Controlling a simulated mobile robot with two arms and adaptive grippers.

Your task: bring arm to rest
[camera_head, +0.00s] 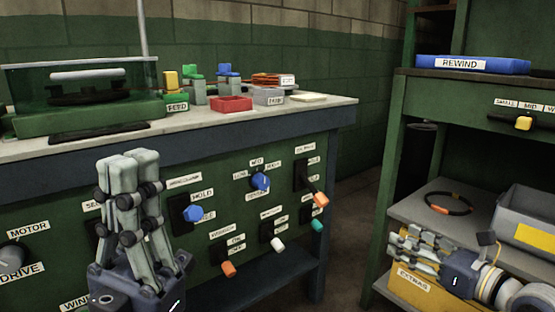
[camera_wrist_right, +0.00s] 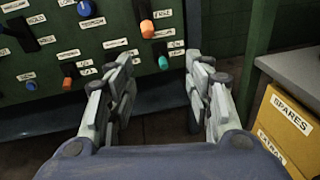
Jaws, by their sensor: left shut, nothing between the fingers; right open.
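My left gripper (camera_head: 128,160) stands upright in front of the green control panel (camera_head: 208,252), its fingers together with nothing between them. My right gripper (camera_head: 397,247) is at the lower right in front of the shelf unit, pointing left. In the right wrist view my right gripper (camera_wrist_right: 160,62) has its fingers spread apart with nothing between them. The panel also shows beyond them (camera_wrist_right: 62,55), with floor visible between the fingers.
Coloured knobs and levers stick out of the panel, such as an orange one (camera_head: 320,200). A shelf (camera_head: 405,205) holds a black-orange ring (camera_head: 448,203) and a grey bin (camera_head: 525,210).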

